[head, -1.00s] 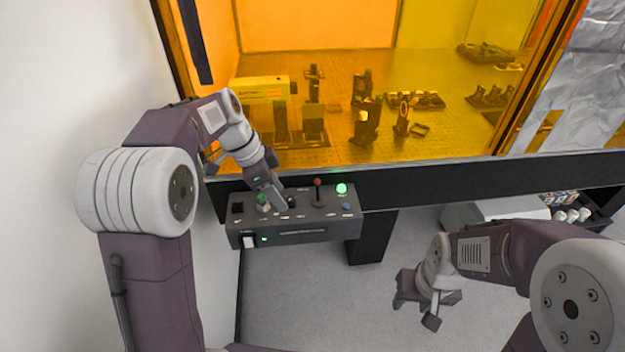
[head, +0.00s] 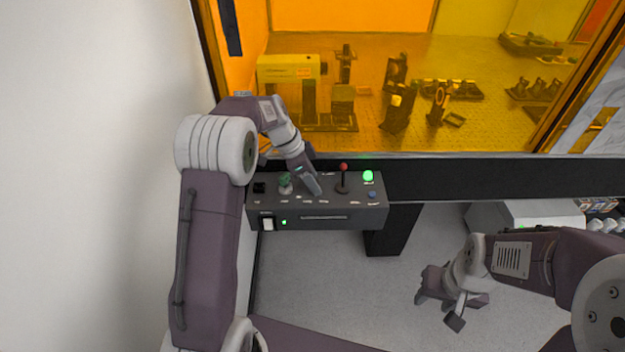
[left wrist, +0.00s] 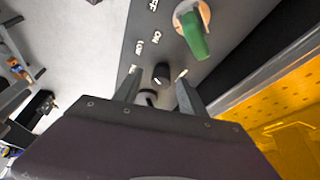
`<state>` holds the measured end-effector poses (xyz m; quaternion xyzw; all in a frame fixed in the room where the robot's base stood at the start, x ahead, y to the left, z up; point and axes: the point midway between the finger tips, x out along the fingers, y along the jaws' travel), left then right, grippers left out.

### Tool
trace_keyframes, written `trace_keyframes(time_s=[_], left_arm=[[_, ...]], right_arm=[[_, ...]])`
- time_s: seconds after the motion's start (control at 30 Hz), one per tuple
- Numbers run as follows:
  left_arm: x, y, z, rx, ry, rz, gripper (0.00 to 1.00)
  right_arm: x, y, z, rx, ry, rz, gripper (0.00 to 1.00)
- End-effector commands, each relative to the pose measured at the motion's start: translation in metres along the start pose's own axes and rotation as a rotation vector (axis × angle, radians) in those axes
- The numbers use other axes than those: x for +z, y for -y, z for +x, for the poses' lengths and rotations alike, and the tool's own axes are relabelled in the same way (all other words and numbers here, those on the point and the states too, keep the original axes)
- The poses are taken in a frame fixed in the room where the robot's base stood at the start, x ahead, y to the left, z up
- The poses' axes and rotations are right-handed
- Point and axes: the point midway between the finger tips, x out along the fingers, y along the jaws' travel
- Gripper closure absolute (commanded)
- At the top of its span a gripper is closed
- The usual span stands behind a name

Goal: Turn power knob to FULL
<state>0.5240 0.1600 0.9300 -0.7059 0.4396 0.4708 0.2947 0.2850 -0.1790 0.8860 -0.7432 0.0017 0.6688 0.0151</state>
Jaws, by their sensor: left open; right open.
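The dark control box (head: 335,212) sits below the orange window. My left gripper (head: 313,188) is open and points down at the box top, right of a green knob (head: 285,180). In the left wrist view the green knob (left wrist: 195,36) sits on a pale round base, beyond my fingers. A small black knob (left wrist: 161,73) with a white mark lies between and just beyond the open fingertips (left wrist: 157,86); I cannot tell whether they touch it. My right gripper (head: 438,310) is open and empty above the floor.
A red-topped lever (head: 343,178) stands just right of my left gripper. A lit green lamp (head: 368,176) and a blue button (head: 372,195) are further right. A black switch (head: 259,188) is at the left end. Optics stand behind the orange window (head: 350,20).

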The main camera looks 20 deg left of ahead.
Motion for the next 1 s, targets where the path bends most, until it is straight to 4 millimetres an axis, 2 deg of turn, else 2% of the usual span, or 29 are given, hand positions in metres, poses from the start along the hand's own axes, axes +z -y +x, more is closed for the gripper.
trace_keyframes(time_s=[0.2,0.37,0.4,0.77,1.0], left_arm=[[0.0,-0.0001,0.0008,0.0,0.0,0.0,0.52],[-0.0001,0.0,0.0005,0.0,0.0,0.001,0.96],[-0.0001,0.0,0.0004,0.0,0.0,0.001,1.0],[-0.0003,-0.0005,0.0004,-0.022,-0.001,-0.048,1.0],[-0.0008,-0.0021,0.0004,-0.086,-0.001,-0.2,1.0]], right_arm=[[0.0,0.0,0.0,0.0,0.0,0.0,0.55],[0.0,0.0,0.0,0.0,0.0,0.0,0.55],[0.0,0.0,0.0,0.0,0.0,0.0,0.55],[0.0003,-0.0001,0.0031,0.0,0.0,0.0,0.55],[0.0009,-0.0002,0.0089,0.0,0.0,0.0,0.55]])
